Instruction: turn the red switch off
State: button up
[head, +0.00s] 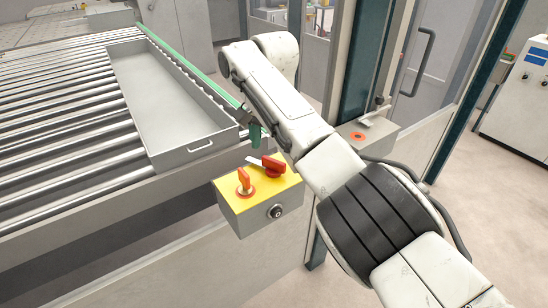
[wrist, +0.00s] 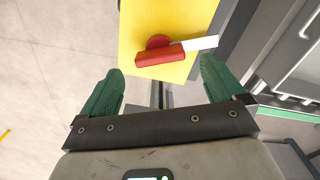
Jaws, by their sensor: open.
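The red switch (head: 273,166) is a rotary handle on the yellow top of a grey control box (head: 262,205). It also shows in the wrist view (wrist: 160,58), with a white strip (wrist: 201,43) at its right end. An orange switch (head: 244,182) sits beside it on the left in the head view. My gripper (head: 255,133) is above and behind the box. In the wrist view my gripper (wrist: 160,85) has its green fingers spread wide and nothing between them. The red handle lies just beyond the fingertips, apart from them.
A roller conveyor (head: 60,110) carrying a shallow grey tray (head: 160,95) is left of the box. A small grey box with an orange-ringed button (head: 357,136) is to the right, beside a door frame. Open floor (head: 505,220) shows at the right.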

aim_at(274, 159)
notch_tip(274, 159, up, 7)
jog(key=shift+f+b, duration=0.2)
jog(key=shift+b, duration=0.25)
